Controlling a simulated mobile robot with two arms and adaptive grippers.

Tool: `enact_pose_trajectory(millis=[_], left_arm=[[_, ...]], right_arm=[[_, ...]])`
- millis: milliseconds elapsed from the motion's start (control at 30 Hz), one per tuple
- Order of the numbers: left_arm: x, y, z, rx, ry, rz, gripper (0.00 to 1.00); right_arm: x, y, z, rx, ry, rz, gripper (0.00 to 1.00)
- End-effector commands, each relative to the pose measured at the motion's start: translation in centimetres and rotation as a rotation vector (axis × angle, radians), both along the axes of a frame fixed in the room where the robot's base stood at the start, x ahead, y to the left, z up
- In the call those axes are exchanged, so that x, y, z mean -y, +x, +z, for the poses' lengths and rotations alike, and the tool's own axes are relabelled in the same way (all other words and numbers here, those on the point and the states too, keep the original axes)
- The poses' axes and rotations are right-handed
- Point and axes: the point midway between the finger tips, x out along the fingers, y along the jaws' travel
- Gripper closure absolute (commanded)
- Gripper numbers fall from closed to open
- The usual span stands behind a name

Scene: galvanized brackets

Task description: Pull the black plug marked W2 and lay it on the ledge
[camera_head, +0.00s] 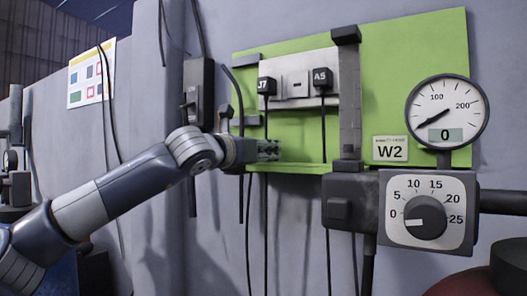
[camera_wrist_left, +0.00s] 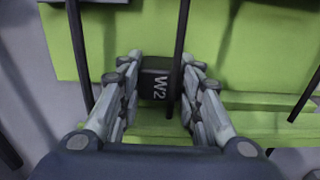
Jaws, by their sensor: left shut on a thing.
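The black plug marked W2 (camera_wrist_left: 157,84) sits between the two fingers of my left gripper (camera_wrist_left: 160,92) in the left wrist view, its label turned sideways. My left gripper (camera_head: 270,150) is shut on it, just above the green ledge (camera_head: 305,169) in the head view. The ledge also shows in the left wrist view (camera_wrist_left: 262,128). I cannot tell whether the plug touches the ledge. My right gripper is not in view.
A white socket panel (camera_head: 298,66) on the green board holds black plugs marked J7 (camera_head: 267,86) and A5 (camera_head: 322,80); its middle shows no plug. Their cables hang down past the ledge. A grey post (camera_head: 349,100), gauge (camera_head: 447,110) and dial box (camera_head: 428,212) stand right.

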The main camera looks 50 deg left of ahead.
Motion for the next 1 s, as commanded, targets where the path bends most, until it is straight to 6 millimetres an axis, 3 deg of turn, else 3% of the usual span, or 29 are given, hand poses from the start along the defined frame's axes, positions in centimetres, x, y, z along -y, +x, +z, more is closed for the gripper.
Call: enact_pose_trajectory(millis=[467, 500, 600, 833, 1000], left_arm=[[0.01, -0.02, 0.03, 0.001, 0.0, 0.0, 1.0], [0.01, -0.02, 0.03, 0.001, 0.0, 0.0, 0.63], [0.01, -0.02, 0.03, 0.0, 0.0, 0.0, 0.44], [0.01, -0.02, 0.01, 0.0, 0.0, 0.0, 0.44], [0.0, -0.01, -0.03, -0.001, 0.0, 0.0, 0.18]], right_arm=[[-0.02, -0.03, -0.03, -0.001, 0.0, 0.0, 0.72], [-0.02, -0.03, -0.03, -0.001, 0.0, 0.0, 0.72], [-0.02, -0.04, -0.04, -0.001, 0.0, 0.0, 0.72], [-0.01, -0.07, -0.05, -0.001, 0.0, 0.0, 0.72], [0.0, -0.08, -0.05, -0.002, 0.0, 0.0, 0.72]])
